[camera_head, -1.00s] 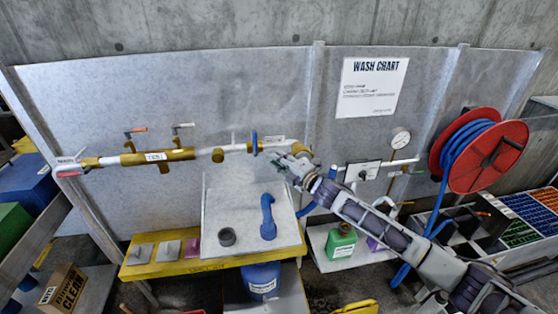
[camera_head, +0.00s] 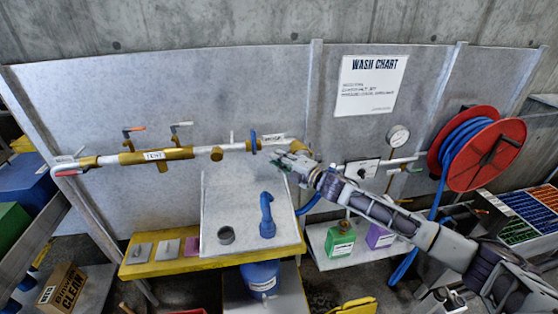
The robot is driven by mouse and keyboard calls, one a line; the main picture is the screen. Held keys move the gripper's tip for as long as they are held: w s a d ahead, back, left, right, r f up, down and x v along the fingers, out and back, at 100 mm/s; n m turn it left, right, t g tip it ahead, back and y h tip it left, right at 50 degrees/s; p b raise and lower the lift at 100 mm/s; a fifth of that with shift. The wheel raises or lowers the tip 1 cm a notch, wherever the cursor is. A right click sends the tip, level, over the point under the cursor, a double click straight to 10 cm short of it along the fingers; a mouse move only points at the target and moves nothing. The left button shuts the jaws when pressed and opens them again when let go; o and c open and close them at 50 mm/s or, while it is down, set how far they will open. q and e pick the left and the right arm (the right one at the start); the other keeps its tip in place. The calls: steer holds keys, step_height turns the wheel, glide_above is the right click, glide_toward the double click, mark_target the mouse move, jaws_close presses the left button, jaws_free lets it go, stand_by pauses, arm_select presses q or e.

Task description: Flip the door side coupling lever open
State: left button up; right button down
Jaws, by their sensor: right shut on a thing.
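A white pipe with brass fittings (camera_head: 179,154) runs across the grey wall panel. Its right end has a brass coupling (camera_head: 297,146) beside a small label (camera_head: 273,138). My right gripper (camera_head: 285,162) is at this coupling, just below and in front of it. It is shut on a small part there, which looks like the coupling lever; the fingers hide most of it. A blue handle (camera_head: 253,142) stands upright on the pipe left of the coupling. A red lever (camera_head: 69,172) is at the pipe's far left end. My left gripper is not in view.
A grey tray (camera_head: 220,205) with a blue elbow pipe (camera_head: 267,215) stands below the coupling on a yellow bench (camera_head: 180,264). A gauge (camera_head: 398,136) and red hose reel (camera_head: 485,155) are to the right.

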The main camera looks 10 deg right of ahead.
steer(key=c, duration=1.4)
jaws_free()
steer(key=shift+f, duration=0.1)
steer(key=shift+o, duration=0.2)
steer(key=v, duration=1.2)
